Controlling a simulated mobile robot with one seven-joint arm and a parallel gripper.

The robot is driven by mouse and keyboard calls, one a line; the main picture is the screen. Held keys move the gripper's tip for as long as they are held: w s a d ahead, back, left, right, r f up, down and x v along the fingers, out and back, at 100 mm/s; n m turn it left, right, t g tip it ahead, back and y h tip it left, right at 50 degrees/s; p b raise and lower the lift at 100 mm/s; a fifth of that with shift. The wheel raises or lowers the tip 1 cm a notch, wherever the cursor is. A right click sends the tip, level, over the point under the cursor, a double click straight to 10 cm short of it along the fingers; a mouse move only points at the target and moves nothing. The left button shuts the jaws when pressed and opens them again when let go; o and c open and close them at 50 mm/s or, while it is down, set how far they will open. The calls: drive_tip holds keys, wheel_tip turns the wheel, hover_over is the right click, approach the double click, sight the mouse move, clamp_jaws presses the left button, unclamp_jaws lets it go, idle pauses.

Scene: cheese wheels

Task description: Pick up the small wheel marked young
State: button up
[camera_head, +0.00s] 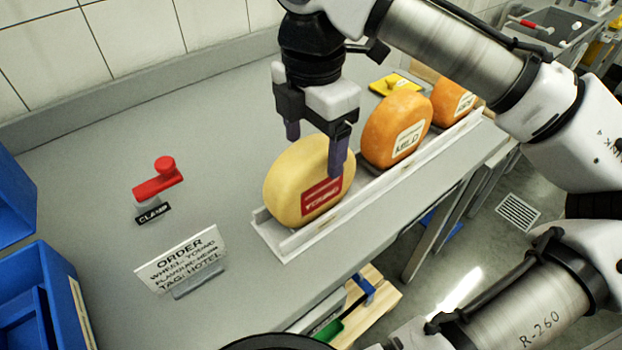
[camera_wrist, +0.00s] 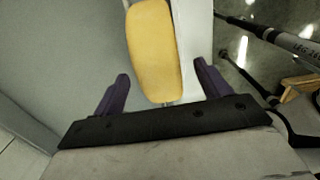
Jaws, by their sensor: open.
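The small wheel marked young (camera_head: 285,192) is pale yellow with a red label. It stands on edge at the near end of a white rack (camera_head: 268,238). My gripper (camera_head: 316,158) is open, with its two purple fingertips over the wheel's top. One fingertip shows in front of the labelled face, and the other is at the far side. In the wrist view the yellow wheel (camera_wrist: 152,48) lies ahead between the spread fingertips of my gripper (camera_wrist: 161,78), and I see a gap on each side. Whether a finger touches it I cannot tell.
An orange wheel marked mild (camera_head: 383,137) and another orange wheel (camera_head: 447,103) stand further along the rack. A red clamp (camera_head: 158,181), an order card (camera_head: 183,262) and blue bins (camera_head: 38,290) are at left. A yellow item (camera_head: 392,84) lies behind. The grey counter between is clear.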

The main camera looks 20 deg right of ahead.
drive_tip(key=shift+a+f, duration=0.1)
drive_tip(key=shift+f, duration=3)
drive_tip(key=shift+c, duration=0.3)
drive_tip(key=c, duration=1.2)
drive_tip(key=shift+r, duration=0.1)
drive_tip(key=shift+c, duration=0.9)
drive_tip(key=shift+w+r+p, duration=0.1)
drive_tip(key=shift+r+p, duration=0.05)
drive_tip(key=shift+p, duration=0.2)
